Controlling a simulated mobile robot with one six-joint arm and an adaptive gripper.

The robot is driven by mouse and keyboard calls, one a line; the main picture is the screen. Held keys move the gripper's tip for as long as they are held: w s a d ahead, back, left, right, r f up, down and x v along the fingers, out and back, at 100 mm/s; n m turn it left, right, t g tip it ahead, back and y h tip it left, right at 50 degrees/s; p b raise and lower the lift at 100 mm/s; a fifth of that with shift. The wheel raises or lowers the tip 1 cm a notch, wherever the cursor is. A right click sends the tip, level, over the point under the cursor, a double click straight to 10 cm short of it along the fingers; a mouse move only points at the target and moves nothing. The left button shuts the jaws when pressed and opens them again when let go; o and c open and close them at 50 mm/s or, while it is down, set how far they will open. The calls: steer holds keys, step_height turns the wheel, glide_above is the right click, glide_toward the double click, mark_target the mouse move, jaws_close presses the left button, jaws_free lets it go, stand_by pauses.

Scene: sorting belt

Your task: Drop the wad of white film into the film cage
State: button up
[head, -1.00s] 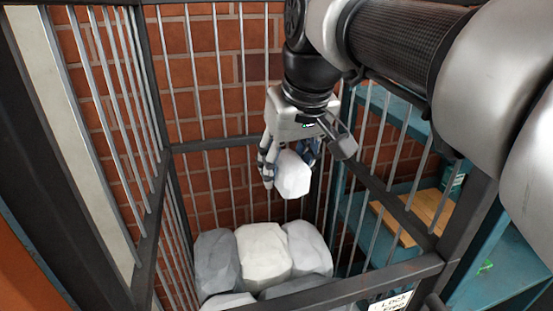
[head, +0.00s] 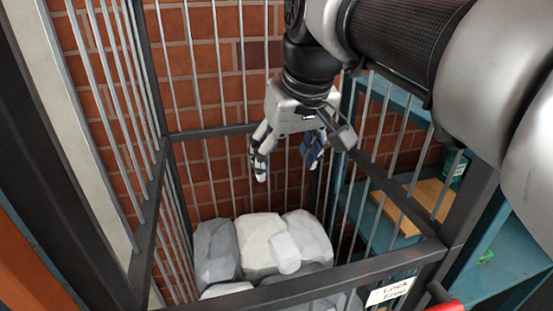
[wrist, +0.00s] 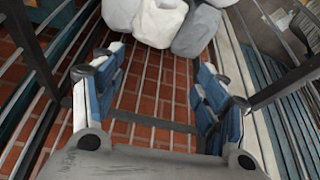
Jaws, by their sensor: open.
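The wad of white film (head: 284,253) lies inside the film cage (head: 212,131), on top of a heap of larger white and grey bundles. It is small and pale and rests against a larger white bundle (head: 258,246). My gripper (head: 286,170) hangs inside the cage above the heap, with its fingers spread wide and nothing between them. In the wrist view my gripper (wrist: 160,85) also shows open and empty, with bundles (wrist: 160,20) at the top of the picture. The small wad cannot be told apart from the bundles there.
The cage's dark front rail (head: 330,284) carries a white sign (head: 391,291). Barred side walls stand close on both sides, with a brick wall behind. A blue shelf (head: 398,215) with a wooden board (head: 425,200) stands outside at the right.

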steer(key=v, duration=1.2)
